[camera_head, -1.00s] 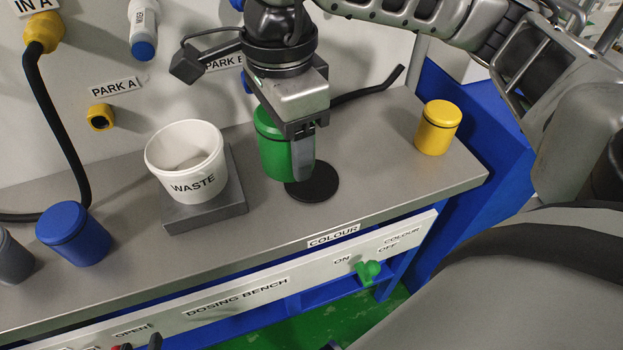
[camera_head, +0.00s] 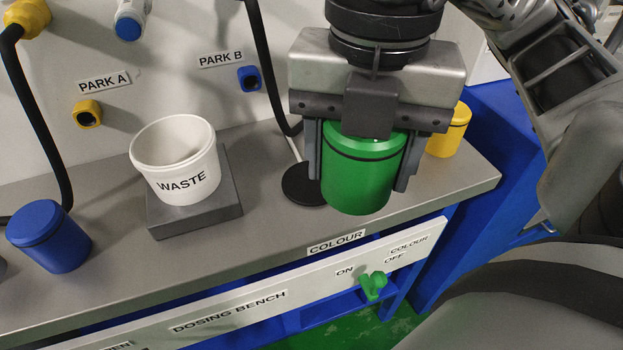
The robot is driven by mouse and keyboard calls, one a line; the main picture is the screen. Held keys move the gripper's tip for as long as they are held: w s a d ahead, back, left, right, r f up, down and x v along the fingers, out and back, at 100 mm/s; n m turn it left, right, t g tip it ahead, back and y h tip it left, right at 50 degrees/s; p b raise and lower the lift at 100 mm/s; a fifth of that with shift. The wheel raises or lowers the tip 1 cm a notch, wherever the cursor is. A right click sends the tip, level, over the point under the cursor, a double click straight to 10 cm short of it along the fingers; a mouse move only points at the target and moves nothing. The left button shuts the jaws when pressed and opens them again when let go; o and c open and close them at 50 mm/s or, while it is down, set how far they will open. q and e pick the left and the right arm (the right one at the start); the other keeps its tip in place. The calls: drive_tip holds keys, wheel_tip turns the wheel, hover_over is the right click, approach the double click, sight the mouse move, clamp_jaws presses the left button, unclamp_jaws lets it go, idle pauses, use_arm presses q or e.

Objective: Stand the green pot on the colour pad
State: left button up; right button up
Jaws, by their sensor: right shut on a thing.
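The green pot (camera_head: 361,178) is upright between the two fingers of my right gripper (camera_head: 360,165). The gripper is shut on the pot's sides, with the wrist above it. The colour pad (camera_head: 303,186) is a flat black disc on the bench, left of the pot. The pot and a finger cover the pad's right edge. The pot looks raised in front of the bench top, but its height is hard to tell. My left gripper is not in the view.
A white WASTE tub (camera_head: 180,167) stands on a grey block (camera_head: 196,217) left of the pad. A blue pot (camera_head: 50,237) stands at far left. A yellow pot (camera_head: 451,135) stands behind my gripper at right. A green COLOUR handle (camera_head: 373,285) is on the front panel.

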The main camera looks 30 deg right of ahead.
drive_tip(key=shift+w+r+p, duration=0.25)
drive_tip(key=shift+w+p, duration=0.1)
drive_tip(key=shift+p, duration=0.9)
drive_tip(key=shift+w+d+p, duration=0.15)
drive_tip(key=shift+w+p, duration=0.15)
drive_tip(key=shift+p, duration=0.6)
drive_tip(key=shift+w+d+f+p, duration=0.1)
drive_tip(key=shift+w+f+p, duration=0.1)
drive_tip(key=shift+p, duration=0.55)
drive_tip(key=w+d+f, duration=0.1)
drive_tip(key=w+f, duration=0.2)
drive_tip(key=w+d+f, duration=0.1)
drive_tip(key=w+f, duration=0.2)
drive_tip(key=w, duration=0.1)
drive_tip(key=w+d+f, duration=0.1)
drive_tip(key=w+f, duration=0.2)
drive_tip(key=shift+w+d, duration=0.1)
drive_tip(key=shift+w, duration=0.3)
drive_tip(key=f, duration=0.4)
drive_tip(key=shift+w+d+p, duration=0.15)
drive_tip(key=shift+w+p, duration=0.15)
drive_tip(key=shift+w, duration=0.1)
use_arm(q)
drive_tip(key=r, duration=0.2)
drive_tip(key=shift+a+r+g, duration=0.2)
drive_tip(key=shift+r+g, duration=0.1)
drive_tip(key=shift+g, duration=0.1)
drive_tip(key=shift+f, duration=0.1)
use_arm(e)
drive_tip(key=shift+f, duration=0.1)
